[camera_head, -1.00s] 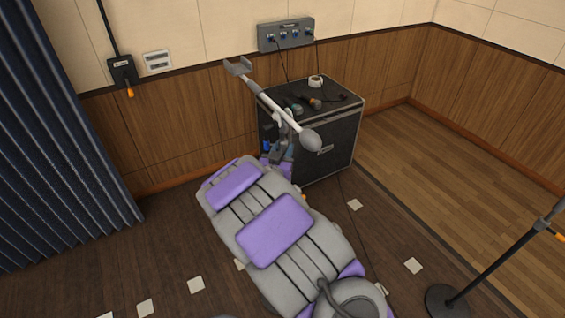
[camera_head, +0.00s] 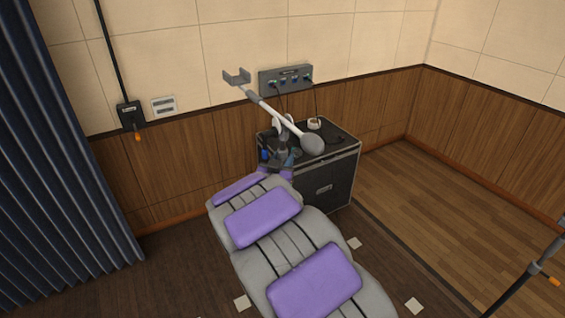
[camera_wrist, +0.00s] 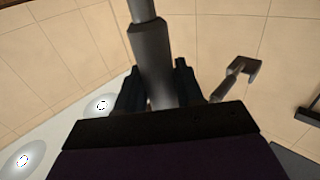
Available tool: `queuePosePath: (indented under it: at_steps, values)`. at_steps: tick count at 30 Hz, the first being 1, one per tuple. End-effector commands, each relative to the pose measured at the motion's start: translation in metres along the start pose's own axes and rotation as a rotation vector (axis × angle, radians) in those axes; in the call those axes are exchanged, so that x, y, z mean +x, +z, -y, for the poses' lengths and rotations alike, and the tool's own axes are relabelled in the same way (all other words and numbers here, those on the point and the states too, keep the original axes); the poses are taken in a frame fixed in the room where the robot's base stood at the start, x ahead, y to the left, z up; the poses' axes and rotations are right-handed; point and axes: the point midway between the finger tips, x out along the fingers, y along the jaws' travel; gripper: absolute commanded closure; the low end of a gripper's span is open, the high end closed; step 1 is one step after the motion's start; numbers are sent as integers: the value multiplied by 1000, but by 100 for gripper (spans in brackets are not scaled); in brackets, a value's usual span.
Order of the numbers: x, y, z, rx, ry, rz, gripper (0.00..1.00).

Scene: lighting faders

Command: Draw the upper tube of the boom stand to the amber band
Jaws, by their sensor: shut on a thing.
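The boom stand's slanted white boom (camera_head: 283,117) has a grey forked end (camera_head: 238,77) at upper left and a round grey weight (camera_head: 312,146) at lower right. In the wrist view a dark grey collar or tube (camera_wrist: 151,58) stands between the fingers of my gripper (camera_wrist: 156,75), with a lighter tube (camera_wrist: 142,9) coming out of its top. My gripper is shut on this tube; it also shows below the boom in the head view (camera_head: 281,152). The stand's lower part is hidden by my arm and body. I see no amber band on the tube.
A black case (camera_head: 326,185) stands close beyond my gripper, with a white roll (camera_head: 314,124) on top. A grey socket box (camera_head: 286,80) is on the wall behind. Another stand (camera_head: 515,287) with an orange knob is at right. Dark curtains (camera_head: 60,150) hang at left.

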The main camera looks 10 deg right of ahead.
Motion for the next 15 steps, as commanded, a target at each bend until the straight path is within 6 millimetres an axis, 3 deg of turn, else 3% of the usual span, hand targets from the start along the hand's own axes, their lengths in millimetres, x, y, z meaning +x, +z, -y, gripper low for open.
queuePosePath:
  at_steps: [5, 6, 11, 15]
  values:
    - [0, -4, 2, 2, -4, -10, 100]
    - [0, -4, 2, 2, -4, -10, 61]
    - [0, -3, 1, 1, -3, -7, 45]
    - [0, -2, 1, 1, -2, -5, 44]
